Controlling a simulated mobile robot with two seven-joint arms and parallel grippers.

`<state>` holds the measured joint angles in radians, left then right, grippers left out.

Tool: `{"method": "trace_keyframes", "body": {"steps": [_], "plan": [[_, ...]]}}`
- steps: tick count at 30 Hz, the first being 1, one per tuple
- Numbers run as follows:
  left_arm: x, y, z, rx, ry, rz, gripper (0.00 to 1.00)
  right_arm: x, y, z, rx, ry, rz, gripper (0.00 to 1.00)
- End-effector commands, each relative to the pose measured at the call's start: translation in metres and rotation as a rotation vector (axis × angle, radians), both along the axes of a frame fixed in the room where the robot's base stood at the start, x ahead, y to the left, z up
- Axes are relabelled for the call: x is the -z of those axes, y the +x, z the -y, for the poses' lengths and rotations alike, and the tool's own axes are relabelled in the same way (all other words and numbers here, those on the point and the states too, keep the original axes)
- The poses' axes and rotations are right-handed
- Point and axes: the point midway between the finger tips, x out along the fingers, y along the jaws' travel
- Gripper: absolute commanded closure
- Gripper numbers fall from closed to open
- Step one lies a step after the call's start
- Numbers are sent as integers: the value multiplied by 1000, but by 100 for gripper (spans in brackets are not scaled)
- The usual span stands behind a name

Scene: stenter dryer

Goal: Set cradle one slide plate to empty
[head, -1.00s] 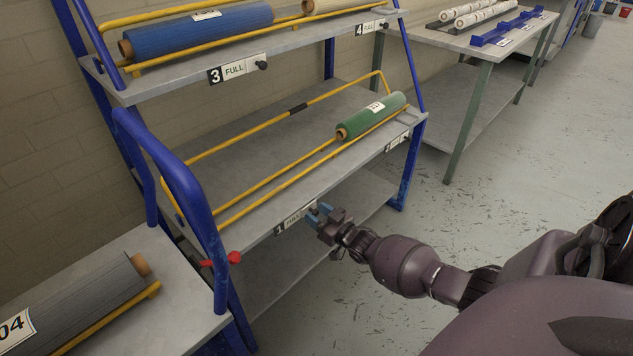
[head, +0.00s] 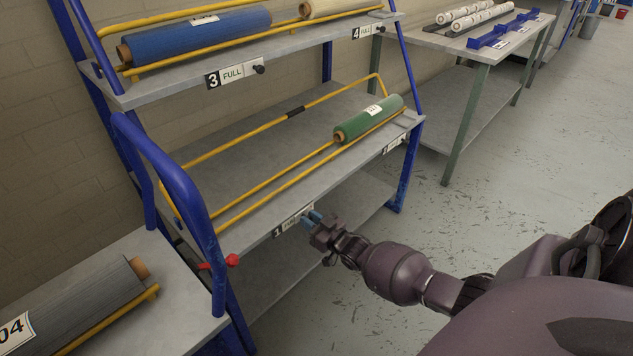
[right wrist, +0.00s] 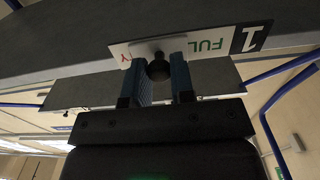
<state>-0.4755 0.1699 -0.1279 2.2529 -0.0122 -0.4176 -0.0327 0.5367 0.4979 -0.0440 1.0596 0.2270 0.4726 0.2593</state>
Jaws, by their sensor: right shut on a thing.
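Cradle one (head: 252,197) is the bare left stretch of yellow rails on the middle shelf, with no roll on it. Its label (head: 279,231) on the shelf's front edge reads 1. The right wrist view shows the label (right wrist: 246,38) upside down, with green "FUL" and a red "Y" at the far end. A pale slide plate (right wrist: 148,48) lies between these letters and covers the rest. My right gripper (head: 312,217) is at the label, its blue fingers (right wrist: 158,78) shut around the plate's black knob (right wrist: 158,66). My left gripper is out of view.
A green roll (head: 368,119) lies on cradle two. A blue roll (head: 200,32) lies above, over the label 3 FULL (head: 227,77). A red-knobbed lever (head: 232,260) and a blue rack post stand left of my gripper.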

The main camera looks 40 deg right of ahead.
Motion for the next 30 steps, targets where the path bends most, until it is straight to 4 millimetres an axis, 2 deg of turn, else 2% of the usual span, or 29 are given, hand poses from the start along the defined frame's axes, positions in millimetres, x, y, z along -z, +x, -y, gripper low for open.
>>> {"method": "trace_keyframes", "body": {"steps": [1, 6, 18, 19, 23, 30], "plan": [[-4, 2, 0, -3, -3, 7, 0, -3, 0, -12, -1, 6, 4, 100], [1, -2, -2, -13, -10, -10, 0, -2, -3, -35, 0, 4, 2, 100], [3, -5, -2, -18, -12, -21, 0, 2, -5, -45, -4, 2, -2, 100], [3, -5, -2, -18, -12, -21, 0, 2, -5, -45, -4, 2, -2, 73], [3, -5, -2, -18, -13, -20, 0, 2, -5, -44, -4, 2, -2, 53], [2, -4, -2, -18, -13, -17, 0, 1, -4, -43, -2, 2, -2, 53]]}}
